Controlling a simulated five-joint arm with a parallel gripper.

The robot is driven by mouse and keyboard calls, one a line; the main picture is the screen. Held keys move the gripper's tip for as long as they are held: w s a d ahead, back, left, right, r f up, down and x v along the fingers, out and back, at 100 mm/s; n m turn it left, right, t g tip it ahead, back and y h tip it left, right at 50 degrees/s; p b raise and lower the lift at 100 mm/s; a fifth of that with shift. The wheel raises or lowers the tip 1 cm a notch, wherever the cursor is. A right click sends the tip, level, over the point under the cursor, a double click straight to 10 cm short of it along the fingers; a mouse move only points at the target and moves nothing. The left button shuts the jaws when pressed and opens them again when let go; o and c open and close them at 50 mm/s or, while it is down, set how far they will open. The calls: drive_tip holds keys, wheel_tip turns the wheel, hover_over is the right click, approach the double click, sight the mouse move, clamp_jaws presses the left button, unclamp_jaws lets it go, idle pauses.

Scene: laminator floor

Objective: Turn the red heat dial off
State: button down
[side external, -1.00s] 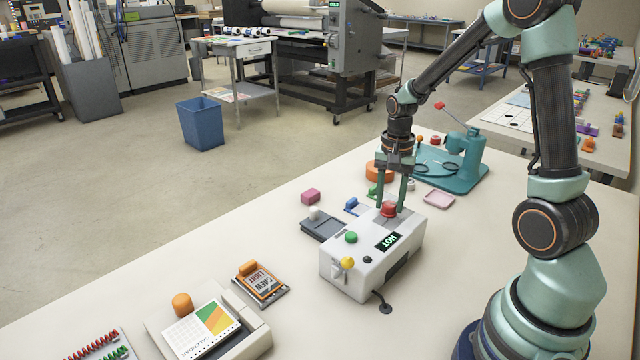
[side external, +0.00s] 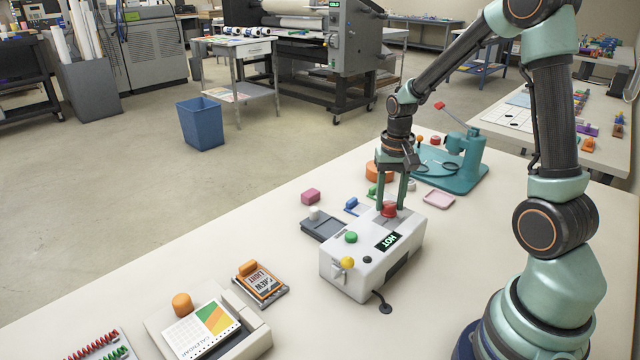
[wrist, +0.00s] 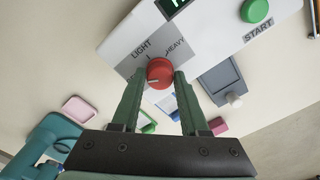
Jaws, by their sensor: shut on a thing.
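The red heat dial (side external: 389,209) sits on top of the white laminator (side external: 350,267), at its far end. The sign on the laminator reads HOT (side external: 388,241). My gripper (side external: 391,207) points straight down with its two fingers on either side of the dial, shut on it. In the wrist view the red dial (wrist: 159,72) shows between the fingertips (wrist: 159,76), with a pale pointer line on it. The labels LIGHT and HEAVY show beside the dial. Part of the dial's sides is hidden by the fingers.
A green START button (side external: 351,237) and a yellow knob (side external: 347,262) are on the laminator. A grey block with a white knob (side external: 324,226), a pink block (side external: 311,196) and a teal press (side external: 465,165) stand nearby. The front left holds a calendar (side external: 200,329).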

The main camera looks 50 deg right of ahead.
sight(389, 204)
drive_tip(key=shift+c, duration=2.1)
unclamp_jaws()
drive_tip(key=shift+r, duration=0.15)
wheel_tip(389, 204, up, 12)
drive_tip(key=s+a+r+n+t, duration=0.1)
drive_tip(key=s+a+n+t, duration=0.1)
drive_tip(key=a+n, duration=0.2)
drive_tip(key=s+a+r+n+t, duration=0.2)
drive_tip(key=s+a+n+t, duration=0.1)
drive_tip(key=a, duration=0.7)
drive_tip(key=shift+s+a+r+n+t, duration=0.15)
drive_tip(key=shift+s+a+n+t, duration=0.2)
drive_tip(key=shift+n, duration=0.55)
